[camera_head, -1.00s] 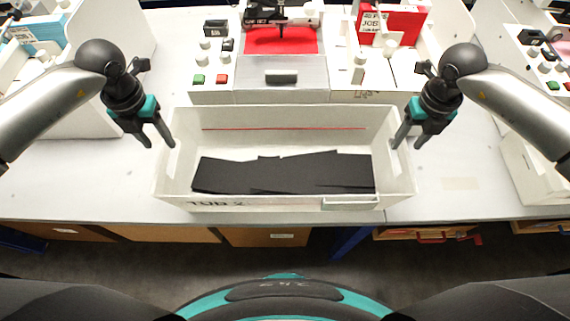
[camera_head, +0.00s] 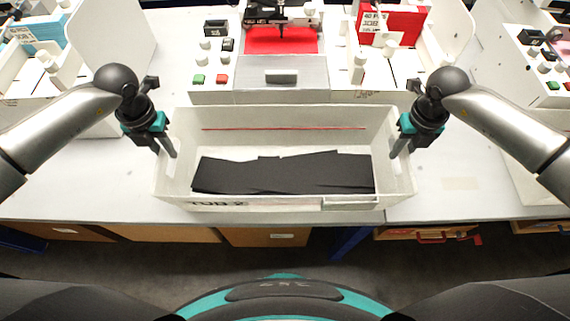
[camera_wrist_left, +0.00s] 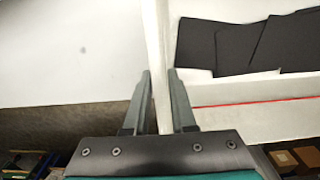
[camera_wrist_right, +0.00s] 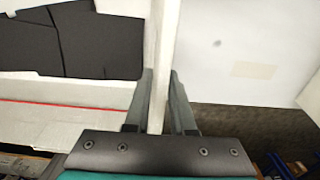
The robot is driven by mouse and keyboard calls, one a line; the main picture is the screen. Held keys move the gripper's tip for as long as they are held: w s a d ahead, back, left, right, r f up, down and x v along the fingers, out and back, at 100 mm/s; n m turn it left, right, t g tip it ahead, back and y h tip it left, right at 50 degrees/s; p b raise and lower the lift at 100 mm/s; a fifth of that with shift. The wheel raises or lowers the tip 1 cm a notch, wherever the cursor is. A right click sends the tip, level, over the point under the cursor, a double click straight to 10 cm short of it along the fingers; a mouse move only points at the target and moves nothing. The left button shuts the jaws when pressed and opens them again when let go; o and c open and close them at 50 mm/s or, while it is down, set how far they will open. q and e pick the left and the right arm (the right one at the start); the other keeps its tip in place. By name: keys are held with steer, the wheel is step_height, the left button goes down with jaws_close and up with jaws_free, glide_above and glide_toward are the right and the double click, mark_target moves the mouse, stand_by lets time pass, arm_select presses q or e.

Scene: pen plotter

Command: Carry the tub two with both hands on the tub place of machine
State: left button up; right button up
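Tub two (camera_head: 275,117) is a white open box marked "TUB 2" on its front wall, with black flat sheets (camera_head: 285,173) inside. It stands on the table in front of the machine (camera_head: 283,78). My left gripper (camera_head: 168,152) is at its left end wall, with one finger on each side; the left wrist view shows the fingers (camera_wrist_left: 160,95) close against the wall. My right gripper (camera_head: 398,150) is at the right end wall in the same way, fingers (camera_wrist_right: 161,95) close on both sides. I cannot tell which spot is the machine's tub place.
The white table (camera_head: 80,185) is clear to the left and right of the tub. Red and green buttons (camera_head: 210,79) and white knobs sit on the machine. A red box (camera_head: 392,25) stands behind at right. Neighbouring stations stand at both sides.

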arm_select(q)
jaws_close()
arm_select(e)
jaws_close()
arm_select(q)
steer(key=shift+r, duration=0.1)
arm_select(e)
steer(key=shift+w, duration=0.1)
stand_by(0.5)
